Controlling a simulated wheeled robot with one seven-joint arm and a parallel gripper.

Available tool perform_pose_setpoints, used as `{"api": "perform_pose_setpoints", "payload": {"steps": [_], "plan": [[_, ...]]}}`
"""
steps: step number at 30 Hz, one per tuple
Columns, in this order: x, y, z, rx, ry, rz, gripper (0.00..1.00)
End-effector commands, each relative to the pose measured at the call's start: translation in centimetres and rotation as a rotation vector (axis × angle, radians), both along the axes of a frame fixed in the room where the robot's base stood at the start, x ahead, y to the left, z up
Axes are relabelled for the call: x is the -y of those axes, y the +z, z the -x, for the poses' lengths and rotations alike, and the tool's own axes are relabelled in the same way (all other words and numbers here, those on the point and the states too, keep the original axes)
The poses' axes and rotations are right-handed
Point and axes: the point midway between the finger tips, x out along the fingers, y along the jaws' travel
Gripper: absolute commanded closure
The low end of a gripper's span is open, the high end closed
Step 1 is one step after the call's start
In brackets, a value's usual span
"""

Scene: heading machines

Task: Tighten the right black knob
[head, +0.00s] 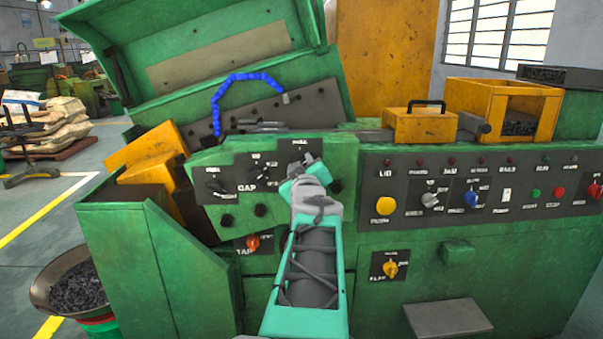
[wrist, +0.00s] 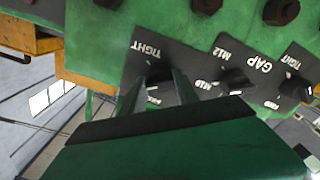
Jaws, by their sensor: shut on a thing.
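The right black knob (wrist: 157,72) shows in the wrist view on a dark plate, below the word TIGHT. My gripper (wrist: 157,86) has a finger on each side of it and is shut on it. In the head view my gripper (head: 304,168) is at the right end of the small dark label panel and hides the knob. The middle GAP knob (wrist: 236,80) is beside my gripper in the wrist view. The left black knob (head: 214,187) sits at the panel's left end in the head view. The exact angle of the held knob is hard to read.
Black round knobs or bolts (head: 260,210) stick out below the panel. A red TAP knob (head: 253,243) and a yellow knob (head: 390,268) are lower down. The main control panel (head: 480,215) is to the right. The green lid (head: 200,45) stands open above.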

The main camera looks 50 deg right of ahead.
Motion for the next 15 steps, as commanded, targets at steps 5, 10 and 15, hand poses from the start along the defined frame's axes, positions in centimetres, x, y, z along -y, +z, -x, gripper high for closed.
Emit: {"api": "perform_pose_setpoints", "payload": {"steps": [5, 10, 15], "plan": [[-0.01, -0.64, -0.01, 0.116, 0.000, -0.099, 1.00], [-0.03, -0.62, -0.04, 0.237, 0.001, -0.207, 1.00], [-0.05, -0.56, -0.07, 0.358, 0.001, -0.313, 1.00]]}}
